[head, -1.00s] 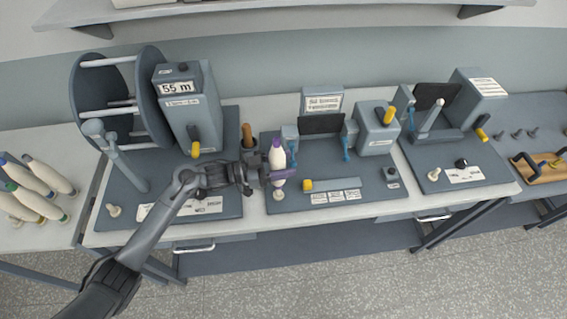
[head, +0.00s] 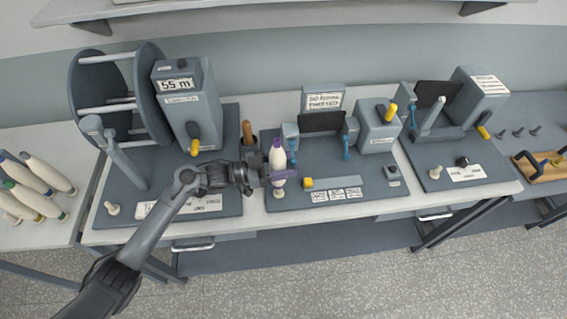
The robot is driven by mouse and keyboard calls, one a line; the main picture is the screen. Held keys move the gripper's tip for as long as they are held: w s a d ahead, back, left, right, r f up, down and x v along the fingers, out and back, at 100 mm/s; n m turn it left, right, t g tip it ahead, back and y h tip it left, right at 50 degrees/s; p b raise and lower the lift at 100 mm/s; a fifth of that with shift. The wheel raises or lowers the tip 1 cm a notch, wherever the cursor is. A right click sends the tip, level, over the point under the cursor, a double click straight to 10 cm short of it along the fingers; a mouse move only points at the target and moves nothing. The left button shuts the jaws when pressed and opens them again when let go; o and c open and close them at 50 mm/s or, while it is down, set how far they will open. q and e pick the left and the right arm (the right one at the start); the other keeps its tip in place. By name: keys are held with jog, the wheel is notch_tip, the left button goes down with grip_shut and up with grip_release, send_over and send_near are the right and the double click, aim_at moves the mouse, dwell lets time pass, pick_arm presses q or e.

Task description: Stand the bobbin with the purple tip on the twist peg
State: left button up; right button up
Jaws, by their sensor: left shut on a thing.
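The white bobbin with the purple tip (head: 278,157) stands about upright at the front left of the middle station. My left gripper (head: 279,175) is shut around its lower part. I cannot read a label that names the twist peg. Similar pale pegs stand on the left station (head: 113,209) and the right station (head: 434,174). My right gripper is not in view.
Several bobbins (head: 45,175) lie on the left table. A reel (head: 148,90) and a box reading 55 m (head: 178,85) stand left of my gripper. A brown upright handle (head: 248,131) is just behind it. A box with a yellow lever (head: 378,130) stands to the right.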

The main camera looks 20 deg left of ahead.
pick_arm(q)
jog(key=shift+f+b, duration=0.9)
jog(key=shift+f, duration=0.45)
jog(key=shift+f+b, duration=0.65)
jog(key=shift+f, duration=0.2)
jog(key=o, duration=1.2)
jog(key=v, duration=1.1)
jog(key=shift+w, duration=0.1)
